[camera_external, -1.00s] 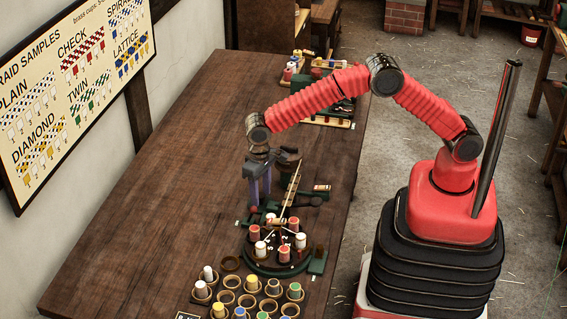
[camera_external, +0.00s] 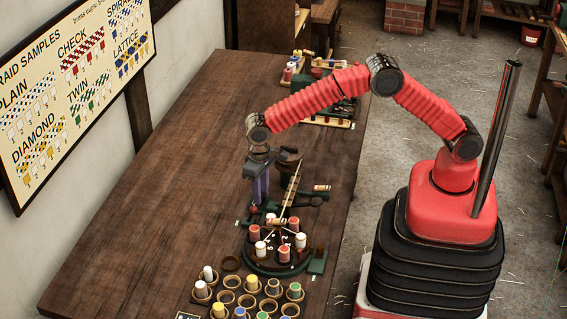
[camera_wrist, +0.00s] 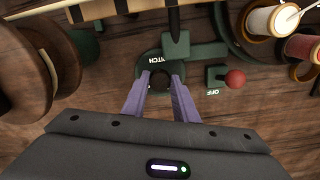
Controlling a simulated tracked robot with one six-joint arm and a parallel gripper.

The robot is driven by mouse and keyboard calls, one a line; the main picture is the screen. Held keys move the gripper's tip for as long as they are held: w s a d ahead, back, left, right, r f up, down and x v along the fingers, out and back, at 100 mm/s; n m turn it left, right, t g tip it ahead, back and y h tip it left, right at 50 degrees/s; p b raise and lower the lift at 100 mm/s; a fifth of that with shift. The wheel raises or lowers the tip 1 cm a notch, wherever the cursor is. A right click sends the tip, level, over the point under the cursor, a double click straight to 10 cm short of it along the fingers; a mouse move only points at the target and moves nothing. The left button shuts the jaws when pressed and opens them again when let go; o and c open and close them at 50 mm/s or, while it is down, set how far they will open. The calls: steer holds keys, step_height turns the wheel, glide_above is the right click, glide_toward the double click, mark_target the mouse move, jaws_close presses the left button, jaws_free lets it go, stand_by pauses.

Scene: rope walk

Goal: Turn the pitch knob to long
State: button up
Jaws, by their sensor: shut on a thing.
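The pitch knob (camera_wrist: 160,80) is a small dark round knob on a green base marked "PITCH" in the wrist view. My gripper (camera_wrist: 160,82) reaches down over it, with one purple finger on each side, shut on the knob. The green base (camera_wrist: 181,50) shows just beyond it. In the external view my gripper (camera_external: 257,200) points down at the left of the braiding machine (camera_external: 270,262); the knob is hidden there. I cannot read which setting the knob points to.
A red ball-topped lever (camera_wrist: 235,78) beside an "OFF" label stands close to the right of the knob. A wooden spool (camera_wrist: 22,75) is at the left. Bobbins (camera_external: 285,252) stand on the round machine. Cups of bobbins (camera_external: 248,300) are in front. The table's left side is clear.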

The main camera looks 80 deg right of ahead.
steer(key=n, duration=0.4)
steer(key=shift+n, duration=2.2)
steer(key=o, duration=1.1)
steer(key=shift+c, duration=0.2)
